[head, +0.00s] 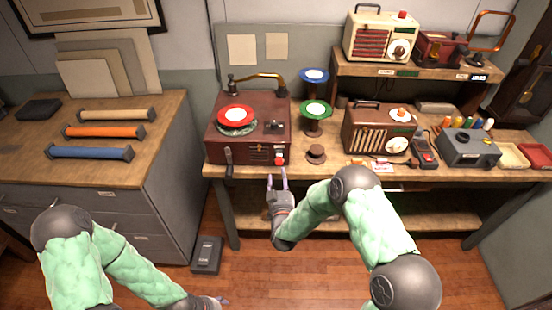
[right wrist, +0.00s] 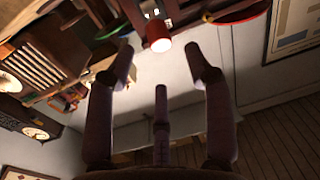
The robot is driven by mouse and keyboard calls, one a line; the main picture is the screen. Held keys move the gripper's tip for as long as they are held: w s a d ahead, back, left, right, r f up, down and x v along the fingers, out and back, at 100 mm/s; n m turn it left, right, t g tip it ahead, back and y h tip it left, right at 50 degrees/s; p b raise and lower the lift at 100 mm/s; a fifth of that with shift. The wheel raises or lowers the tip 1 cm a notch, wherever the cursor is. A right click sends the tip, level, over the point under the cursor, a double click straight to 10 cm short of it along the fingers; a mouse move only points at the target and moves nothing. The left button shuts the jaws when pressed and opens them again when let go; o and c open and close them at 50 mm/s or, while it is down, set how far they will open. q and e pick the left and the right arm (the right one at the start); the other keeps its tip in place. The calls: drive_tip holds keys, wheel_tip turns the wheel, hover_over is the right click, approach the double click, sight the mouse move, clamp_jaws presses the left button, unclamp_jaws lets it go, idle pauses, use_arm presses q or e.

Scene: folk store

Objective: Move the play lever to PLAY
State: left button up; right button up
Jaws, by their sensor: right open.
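The record player (head: 225,147) is a maroon box at the left end of the workbench, with a red-and-white disc (head: 236,115) on top. A small red knob (head: 279,160), apparently the play lever's tip, sits low at the right of its front face. It also shows as a red cylinder in the right wrist view (right wrist: 158,36). My right gripper (head: 277,178) is open and empty just in front of and below the knob, apart from it. In the right wrist view its fingers (right wrist: 162,65) point toward the knob. My left gripper (head: 220,301) is low at the bottom edge, mostly cut off.
Green (head: 316,110) and blue (head: 314,76) reels and a brown spool (head: 316,153) stand right of the player. A brown radio (head: 379,128) is farther right. A black crank (head: 229,167) is at the player's front left.

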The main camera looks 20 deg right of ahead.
sight(279, 165)
drive_tip(key=x, duration=0.8)
drive_tip(key=shift+w+d+b, duration=0.2)
drive_tip(key=shift+w+b, duration=0.2)
